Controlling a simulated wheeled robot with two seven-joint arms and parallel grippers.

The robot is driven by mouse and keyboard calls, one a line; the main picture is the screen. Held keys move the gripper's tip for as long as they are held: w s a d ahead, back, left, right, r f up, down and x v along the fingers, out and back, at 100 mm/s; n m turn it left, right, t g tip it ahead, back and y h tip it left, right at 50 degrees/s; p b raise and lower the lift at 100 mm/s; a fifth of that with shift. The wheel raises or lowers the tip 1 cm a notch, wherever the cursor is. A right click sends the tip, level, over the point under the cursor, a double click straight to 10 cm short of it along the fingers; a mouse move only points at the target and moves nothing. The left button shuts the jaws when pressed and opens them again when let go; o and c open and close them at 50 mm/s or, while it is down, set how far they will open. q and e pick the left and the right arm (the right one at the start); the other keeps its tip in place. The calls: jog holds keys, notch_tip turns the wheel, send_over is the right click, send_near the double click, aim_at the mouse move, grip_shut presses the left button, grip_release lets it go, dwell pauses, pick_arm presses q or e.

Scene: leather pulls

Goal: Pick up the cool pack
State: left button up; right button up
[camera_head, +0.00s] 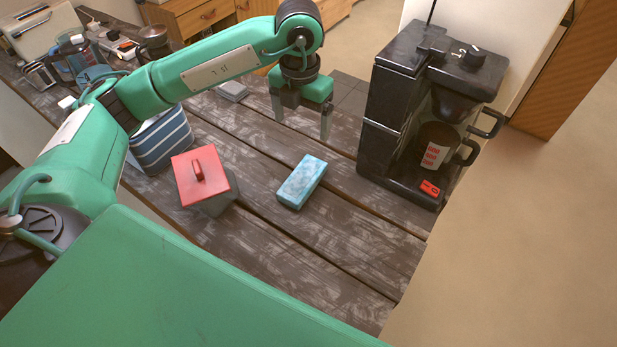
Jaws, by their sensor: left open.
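The cool pack (302,182) is a light blue, mottled flat block lying on the dark wooden table, near the middle of the head view. My left gripper (302,122) is open and empty. It hangs with its fingers pointing down, above and behind the cool pack, apart from it. My right gripper is not in view.
A red-lidded box (200,175) stands left of the cool pack, with a blue-and-white striped bag (162,138) behind it. A black coffee machine (400,110) stands to the right near the table edge. The table (320,262) in front of the cool pack is clear.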

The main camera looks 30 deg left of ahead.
pick_arm(q)
jog(key=b, duration=0.5)
send_over(303, 177)
notch_tip(303, 177, down, 5)
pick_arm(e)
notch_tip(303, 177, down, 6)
pick_arm(q)
notch_tip(303, 177, down, 10)
jog(key=shift+r+p, duration=0.25)
jog(key=shift+p, duration=0.9)
jog(key=shift+f+p, duration=0.45)
jog(key=shift+p, duration=0.1)
notch_tip(303, 177, down, 4)
jog(key=shift+s+r+p, duration=0.1)
jog(key=shift+p, duration=1.05)
jog(key=shift+f, duration=0.35)
jog(key=c, duration=1.3)
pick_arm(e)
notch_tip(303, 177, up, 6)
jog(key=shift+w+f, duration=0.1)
pick_arm(q)
jog(key=shift+r, duration=0.1)
